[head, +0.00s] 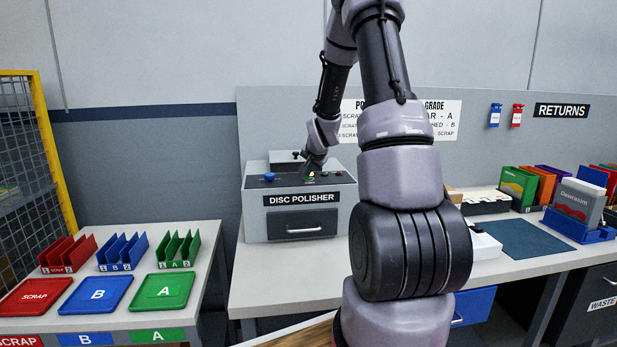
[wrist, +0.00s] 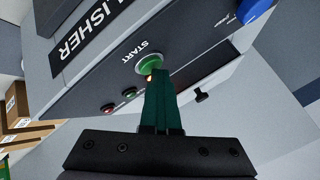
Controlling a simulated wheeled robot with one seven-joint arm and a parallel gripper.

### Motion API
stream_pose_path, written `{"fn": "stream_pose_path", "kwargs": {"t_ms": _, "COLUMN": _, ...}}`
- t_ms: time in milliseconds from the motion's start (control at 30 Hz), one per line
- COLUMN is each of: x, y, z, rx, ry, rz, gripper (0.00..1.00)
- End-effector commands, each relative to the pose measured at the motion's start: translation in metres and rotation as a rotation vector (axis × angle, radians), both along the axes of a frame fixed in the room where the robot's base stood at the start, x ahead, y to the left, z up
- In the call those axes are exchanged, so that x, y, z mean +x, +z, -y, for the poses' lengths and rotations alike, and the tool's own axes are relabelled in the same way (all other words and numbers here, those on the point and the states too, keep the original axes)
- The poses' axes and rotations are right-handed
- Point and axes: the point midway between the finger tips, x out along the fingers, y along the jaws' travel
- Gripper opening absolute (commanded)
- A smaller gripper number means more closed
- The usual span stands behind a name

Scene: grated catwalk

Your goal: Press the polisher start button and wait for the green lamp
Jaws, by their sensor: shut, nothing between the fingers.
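The grey disc polisher (head: 262,222) stands on the bench, with its controls on the sloped top panel. In the wrist view, the round green start button (wrist: 149,62) sits beside the word START. My gripper (wrist: 161,72) is shut and empty. Its fingertips overlap the near edge of the button in the picture; I cannot tell if they touch it. Beside the fingers are a small amber lamp (wrist: 149,78), which looks bright and is partly hidden, a green lamp (wrist: 130,93) that looks dull, and a red lamp (wrist: 107,108).
A blue knob (wrist: 256,11) sits on the same panel, apart from the fingers. A small black handle (wrist: 201,95) rises from the polisher's top. At left, a table holds scrap, B and A trays (head: 163,291). At right are a dark mat (head: 522,238) and several coloured cases.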

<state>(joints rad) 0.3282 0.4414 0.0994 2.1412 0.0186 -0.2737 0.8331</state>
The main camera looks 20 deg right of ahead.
Motion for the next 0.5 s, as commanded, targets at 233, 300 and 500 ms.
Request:
{"fn": "stream_pose_path", "kwargs": {"t_ms": 233, "x": 0.0, "y": 0.015, "z": 0.0, "rx": 0.0, "ry": 0.0, "rz": 0.0, "gripper": 0.0}}
{"fn": "stream_pose_path", "kwargs": {"t_ms": 300, "x": 0.0, "y": 0.018, "z": 0.0, "rx": 0.0, "ry": 0.001, "rz": 0.001, "gripper": 0.0}}
{"fn": "stream_pose_path", "kwargs": {"t_ms": 500, "x": 0.0, "y": 0.019, "z": 0.0, "rx": -0.001, "ry": 0.001, "rz": 0.0, "gripper": 0.0}}
